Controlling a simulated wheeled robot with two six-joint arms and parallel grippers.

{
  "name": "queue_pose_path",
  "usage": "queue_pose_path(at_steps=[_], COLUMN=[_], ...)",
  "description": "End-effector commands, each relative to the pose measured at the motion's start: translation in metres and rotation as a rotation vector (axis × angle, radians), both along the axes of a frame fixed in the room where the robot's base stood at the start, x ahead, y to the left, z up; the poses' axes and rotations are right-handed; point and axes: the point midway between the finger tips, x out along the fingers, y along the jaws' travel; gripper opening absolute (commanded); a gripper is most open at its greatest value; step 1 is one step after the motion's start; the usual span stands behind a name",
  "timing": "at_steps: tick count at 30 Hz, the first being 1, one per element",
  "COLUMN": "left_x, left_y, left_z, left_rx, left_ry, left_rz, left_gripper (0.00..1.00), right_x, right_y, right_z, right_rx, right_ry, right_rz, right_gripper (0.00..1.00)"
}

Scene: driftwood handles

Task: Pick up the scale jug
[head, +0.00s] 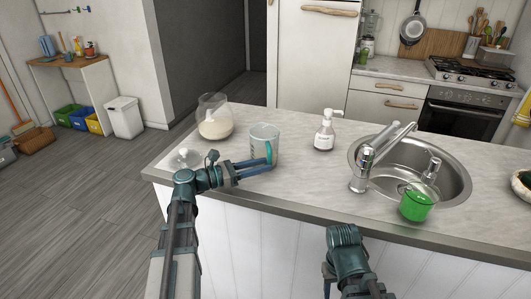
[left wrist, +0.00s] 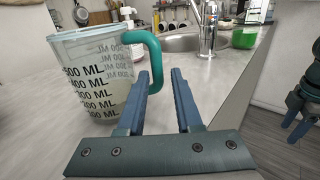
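The scale jug (head: 264,141) is a clear measuring jug with a teal handle, upright on the island counter. In the left wrist view the jug (left wrist: 97,80) fills the left side, with black ML markings. Its handle (left wrist: 153,50) is at the tips of my left gripper (left wrist: 160,76), close to the left finger. The left gripper (head: 268,160) is open and reaches low beside the jug in the head view. My right arm (head: 345,245) is below the counter's front edge; its finger opening is not clear.
A glass jar of pale powder (head: 215,125) and a glass lid (head: 184,157) stand left of the jug. A soap bottle (head: 324,135), a tap (head: 365,165), a sink (head: 448,180) and a green cup (head: 415,205) are to the right. The counter (head: 290,185) is clear in front.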

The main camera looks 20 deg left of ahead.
Motion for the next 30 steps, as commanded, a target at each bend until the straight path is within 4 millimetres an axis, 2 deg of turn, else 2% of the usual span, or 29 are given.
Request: queue_pose_path(at_steps=[3,14,24,30], left_x=[0.006,0.014,0.043,0.043], left_y=[-0.008,-0.015,-0.047,-0.048], left_z=[0.0,0.002,0.006,0.006], left_rx=[0.0,0.0,0.0,0.0], left_ry=[0.0,0.0,0.0,0.0], left_rz=[0.0,0.0,-0.001,0.001], left_gripper=[0.34,0.34,0.34,0.34], right_x=[0.0,0.0,0.0,0.0], right_y=[0.0,0.0,0.0,0.0], right_z=[0.0,0.002,0.006,0.006], right_rx=[0.0,0.0,0.0,0.0], right_ry=[0.0,0.0,0.0,0.0], right_rz=[0.0,0.0,0.0,0.0], right_gripper=[0.5,0.5,0.5,0.5])
